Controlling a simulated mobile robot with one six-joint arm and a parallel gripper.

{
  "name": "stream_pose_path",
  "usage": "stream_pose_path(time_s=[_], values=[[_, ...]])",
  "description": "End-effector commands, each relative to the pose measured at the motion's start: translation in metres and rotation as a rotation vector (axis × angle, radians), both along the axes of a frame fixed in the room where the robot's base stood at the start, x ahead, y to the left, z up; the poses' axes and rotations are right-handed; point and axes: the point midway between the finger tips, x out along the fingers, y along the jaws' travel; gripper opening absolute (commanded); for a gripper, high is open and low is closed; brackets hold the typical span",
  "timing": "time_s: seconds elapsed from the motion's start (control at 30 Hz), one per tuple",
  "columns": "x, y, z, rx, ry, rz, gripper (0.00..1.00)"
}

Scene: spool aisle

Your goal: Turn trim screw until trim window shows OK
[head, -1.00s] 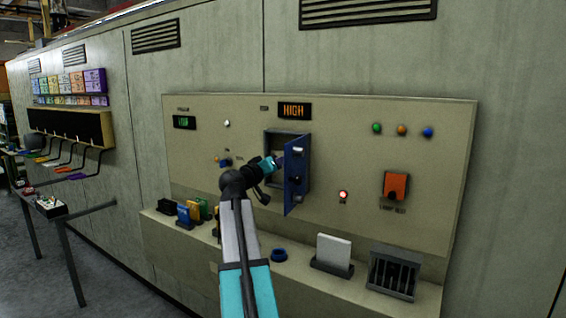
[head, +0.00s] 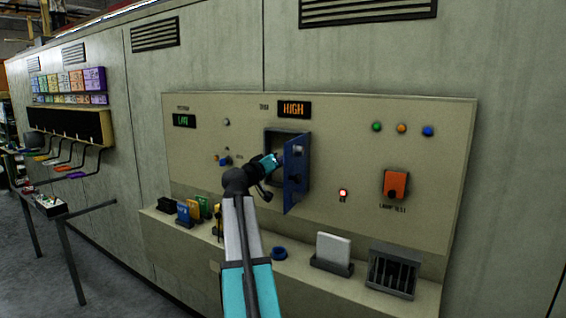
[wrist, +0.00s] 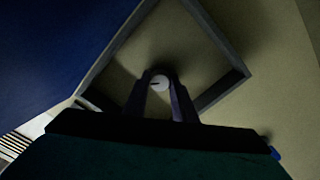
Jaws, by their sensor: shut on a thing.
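The trim window (head: 293,109) on the panel reads HIGH in orange letters. Below it, a small recessed box stands open, with its blue door (head: 297,178) swung out to the right. In the wrist view, the trim screw (wrist: 160,83) is a pale round head with a dark slot, inside the box's dark frame (wrist: 213,38). My gripper (wrist: 160,90) is shut on the screw, one finger on each side of it. In the head view, my gripper reaches into the box, and my arm and the door hide the screw and fingertips.
The open blue door stands close to the right of my wrist. An orange lamp-test switch (head: 396,184) is at right.

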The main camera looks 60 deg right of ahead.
Motion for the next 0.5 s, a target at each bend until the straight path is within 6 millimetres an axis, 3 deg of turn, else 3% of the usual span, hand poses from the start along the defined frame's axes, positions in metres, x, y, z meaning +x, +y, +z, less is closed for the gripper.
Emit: stream_pose_path(time_s=[0.5], values=[[0.0004,0.0004,0.0007,0.002,0.309,0.0,0.02]])
